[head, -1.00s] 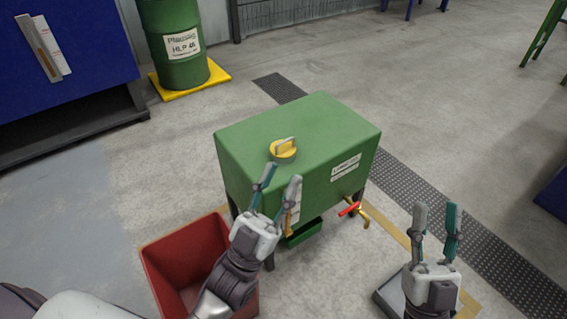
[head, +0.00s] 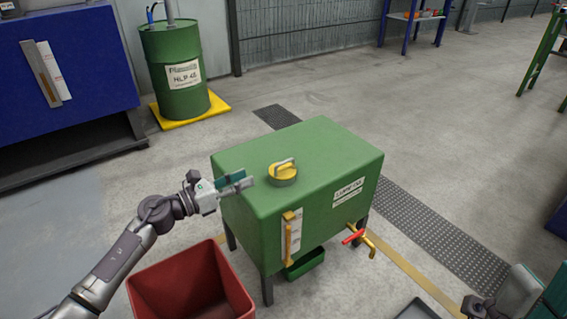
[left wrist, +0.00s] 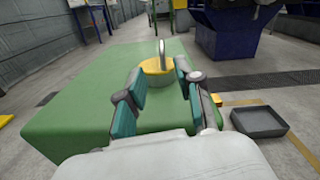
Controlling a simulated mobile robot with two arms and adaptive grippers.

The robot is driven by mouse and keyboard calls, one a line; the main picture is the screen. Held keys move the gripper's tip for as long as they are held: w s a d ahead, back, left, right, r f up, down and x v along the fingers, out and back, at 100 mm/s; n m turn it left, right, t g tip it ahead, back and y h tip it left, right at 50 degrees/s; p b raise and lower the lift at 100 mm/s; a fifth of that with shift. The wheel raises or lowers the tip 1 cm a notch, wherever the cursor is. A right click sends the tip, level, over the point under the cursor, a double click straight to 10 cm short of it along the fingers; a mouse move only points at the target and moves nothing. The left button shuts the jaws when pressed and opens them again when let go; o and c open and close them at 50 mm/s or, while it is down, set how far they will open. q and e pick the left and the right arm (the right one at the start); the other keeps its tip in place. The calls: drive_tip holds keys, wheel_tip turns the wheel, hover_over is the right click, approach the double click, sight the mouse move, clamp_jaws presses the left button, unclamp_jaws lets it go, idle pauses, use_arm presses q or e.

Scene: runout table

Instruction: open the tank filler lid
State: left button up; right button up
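The green tank (head: 322,165) stands on legs in the middle of the head view. Its yellow round filler lid (head: 283,175), with an upright handle, sits on the tank top near the left end. The lid also shows in the left wrist view (left wrist: 158,68), straight ahead of the fingers. My left gripper (head: 243,181) is open and level beside the lid, just to its left, with nothing between its fingers. In the left wrist view the fingers (left wrist: 161,105) are spread, with the lid beyond them. My right gripper (head: 545,292) is partly cut off at the lower right corner.
A red bin (head: 150,290) stands below my left arm. A tap with a red handle (head: 353,237) sticks out of the tank front, and a sight gauge (head: 290,238) is beside it. A green drum (head: 160,85) stands behind. A grey tray (left wrist: 260,121) lies on the floor.

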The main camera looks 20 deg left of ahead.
sight(277, 165)
use_arm(q)
drive_tip(key=b+x, duration=0.2)
drive_tip(key=x, duration=1.1)
drive_tip(key=shift+s, duration=0.15)
drive_tip(key=shift+c, duration=0.3)
clamp_jaws()
